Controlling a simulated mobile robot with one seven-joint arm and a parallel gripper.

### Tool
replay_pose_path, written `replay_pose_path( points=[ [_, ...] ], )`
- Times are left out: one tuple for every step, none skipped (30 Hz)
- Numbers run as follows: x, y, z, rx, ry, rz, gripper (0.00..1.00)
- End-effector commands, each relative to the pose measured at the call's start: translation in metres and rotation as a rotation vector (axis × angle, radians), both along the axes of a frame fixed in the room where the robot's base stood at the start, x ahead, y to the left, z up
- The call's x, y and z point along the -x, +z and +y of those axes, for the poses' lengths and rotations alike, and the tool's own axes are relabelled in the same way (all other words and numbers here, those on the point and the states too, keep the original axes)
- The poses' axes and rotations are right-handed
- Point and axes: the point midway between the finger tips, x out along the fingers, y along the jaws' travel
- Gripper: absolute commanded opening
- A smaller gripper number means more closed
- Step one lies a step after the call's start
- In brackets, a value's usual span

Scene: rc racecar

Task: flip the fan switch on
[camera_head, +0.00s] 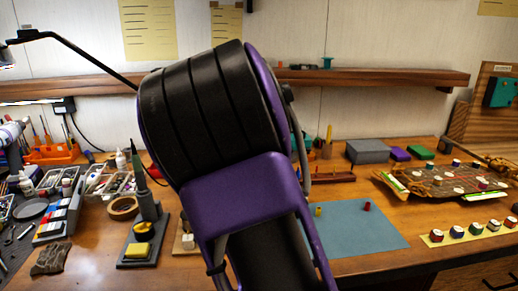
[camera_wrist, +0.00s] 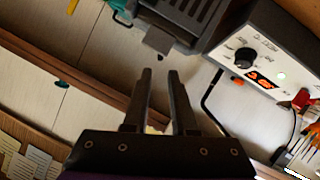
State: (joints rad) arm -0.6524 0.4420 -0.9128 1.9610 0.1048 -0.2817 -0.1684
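In the wrist view my gripper (camera_wrist: 160,75) has two dark fingers with a narrow gap between their tips and nothing in it. Just beyond the tips is a dark ribbed housing (camera_wrist: 187,20), possibly the fan, with a grey tab (camera_wrist: 158,41) on its near side. The tab looks close to the tips, but I cannot tell whether they touch. I cannot make out a clearly marked fan switch. In the head view my arm fills the middle and hides what is behind it; my gripper does not show there.
A control unit (camera_wrist: 270,58) with a black knob and lit display stands right of my gripper in the wrist view. A wooden shelf (camera_head: 390,78) runs along the wall. The workbench (camera_head: 195,264) holds tools, a blue-grey mat (camera_head: 362,235) and a circuit-like board (camera_head: 440,187).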

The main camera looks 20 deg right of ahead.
Motion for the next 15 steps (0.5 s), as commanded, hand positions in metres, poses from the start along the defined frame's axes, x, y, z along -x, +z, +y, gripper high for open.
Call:
replay_pose_path(
  points=[
    [-0.007, -0.004, -0.005, 0.003, -0.003, 0.0, 0.25],
    [-0.011, -0.006, -0.007, 0.003, -0.003, 0.002, 0.25],
    [-0.017, -0.008, -0.009, 0.003, -0.003, 0.001, 0.25],
    [-0.021, -0.01, -0.01, 0.003, -0.003, 0.002, 0.25],
    [-0.025, -0.012, -0.013, 0.002, -0.004, 0.001, 0.25],
    [-0.031, -0.014, -0.015, 0.003, -0.003, 0.003, 0.25],
    [-0.036, -0.015, -0.016, 0.003, -0.003, 0.0, 0.25],
    [-0.041, -0.017, -0.018, 0.003, -0.003, 0.002, 0.25],
    [-0.046, -0.019, -0.02, 0.003, -0.003, 0.002, 0.25],
    [-0.05, -0.021, -0.022, 0.003, -0.002, 0.001, 0.25],
    [-0.054, -0.023, -0.023, 0.001, -0.002, 0.002, 0.25],
    [-0.059, -0.024, -0.025, 0.002, -0.003, 0.0, 0.25],
    [-0.062, -0.025, -0.026, 0.002, -0.002, 0.001, 0.25],
    [-0.065, -0.026, -0.027, 0.002, -0.001, 0.001, 0.25],
    [-0.069, -0.028, -0.028, 0.003, -0.001, 0.001, 0.25]
  ],
)
